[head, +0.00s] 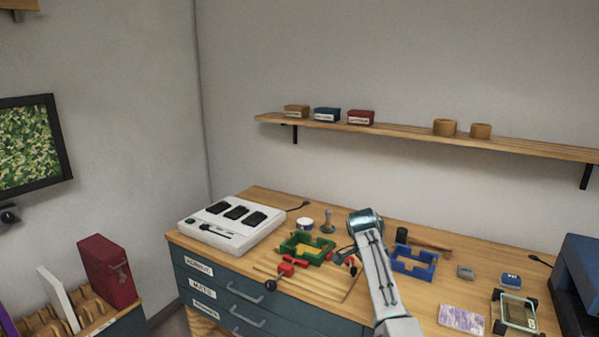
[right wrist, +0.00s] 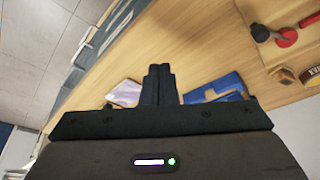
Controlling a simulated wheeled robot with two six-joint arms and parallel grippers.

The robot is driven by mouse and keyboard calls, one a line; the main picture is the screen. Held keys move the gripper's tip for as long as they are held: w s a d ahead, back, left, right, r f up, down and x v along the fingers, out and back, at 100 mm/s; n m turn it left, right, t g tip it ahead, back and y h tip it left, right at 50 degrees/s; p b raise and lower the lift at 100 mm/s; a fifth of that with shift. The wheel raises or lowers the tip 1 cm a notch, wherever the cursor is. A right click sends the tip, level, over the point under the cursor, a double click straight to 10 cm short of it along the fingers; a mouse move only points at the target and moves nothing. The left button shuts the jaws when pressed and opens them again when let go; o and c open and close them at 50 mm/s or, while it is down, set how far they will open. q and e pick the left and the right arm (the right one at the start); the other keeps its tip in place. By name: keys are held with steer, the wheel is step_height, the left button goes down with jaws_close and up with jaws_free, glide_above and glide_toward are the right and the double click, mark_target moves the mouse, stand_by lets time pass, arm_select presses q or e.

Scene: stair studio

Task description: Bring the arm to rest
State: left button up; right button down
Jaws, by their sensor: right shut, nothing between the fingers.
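My right arm (head: 378,272) comes up from the bottom of the head view and bends at a teal-capped joint over the workbench (head: 330,300). My right gripper (right wrist: 158,85) shows in the right wrist view with its two dark fingers together and nothing between them. It is over the bench, apart from the objects there as far as I can tell. My left gripper is not in view.
On the bench are a white device (head: 232,226), a green tray (head: 306,248), a blue tray (head: 412,266), a red-handled tool (head: 286,268), a purple card (head: 461,319) and a glass-topped frame (head: 518,312). A wall shelf (head: 400,131) holds small boxes. A dark blue machine (head: 580,285) stands right.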

steer(key=s+d+f+n+y, duration=0.1)
steer(key=s+d+f+n, duration=0.2)
steer(key=s+f, duration=0.75)
steer(key=s+d+f+n, duration=0.3)
steer(key=s+f, duration=0.6)
steer(key=s, duration=0.2)
steer(key=s+r+n+t+y, duration=0.15)
steer(key=s+n, duration=0.25)
steer(key=s, duration=1)
steer(key=s+r+n+t, duration=0.1)
steer(key=s+r+n, duration=0.3)
steer(key=s, duration=1.1)
step_height(320, 180, down, 34)
steer(key=d+g, duration=0.2)
steer(key=d, duration=0.1)
steer(key=s+d+f+b, duration=0.1)
steer(key=s+f, duration=1.6)
steer(key=s, duration=0.1)
steer(key=shift+s+f+g, duration=0.2)
steer(key=shift+s+g, duration=0.1)
steer(key=shift+g, duration=0.05)
